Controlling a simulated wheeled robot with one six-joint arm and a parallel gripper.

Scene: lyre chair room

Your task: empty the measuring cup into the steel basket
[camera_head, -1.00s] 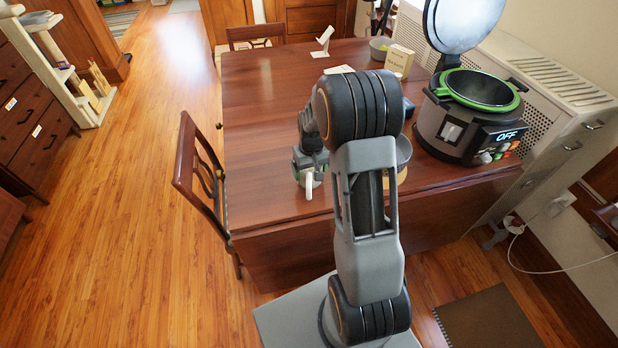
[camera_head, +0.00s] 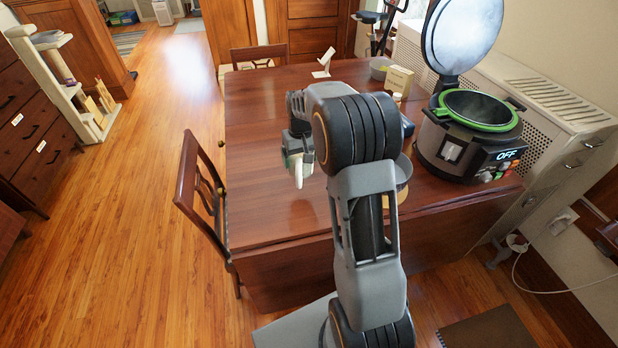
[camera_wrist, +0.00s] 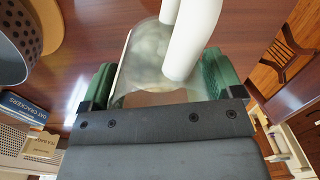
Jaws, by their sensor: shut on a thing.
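The measuring cup (camera_wrist: 150,60) is clear with a white handle (camera_wrist: 188,40). My gripper (camera_wrist: 158,85) is shut on it, with green finger pads on either side. In the head view, the cup (camera_head: 300,165) hangs from my gripper (camera_head: 299,148) above the left part of the table. Its contents are blurred, and I cannot tell what they are. The steel basket (camera_head: 403,172) is a grey round vessel at the table's near right, partly hidden by my arm. Its dotted wall (camera_wrist: 22,40) shows at the wrist view's upper left, apart from the cup.
A tan round board (camera_wrist: 50,28) lies by the basket. A multicooker (camera_head: 470,130) with its lid up stands at the table's right. Boxes (camera_head: 399,80) and a grey bowl (camera_head: 380,68) are further back. A chair (camera_head: 200,185) stands at the left. The table's left part is clear.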

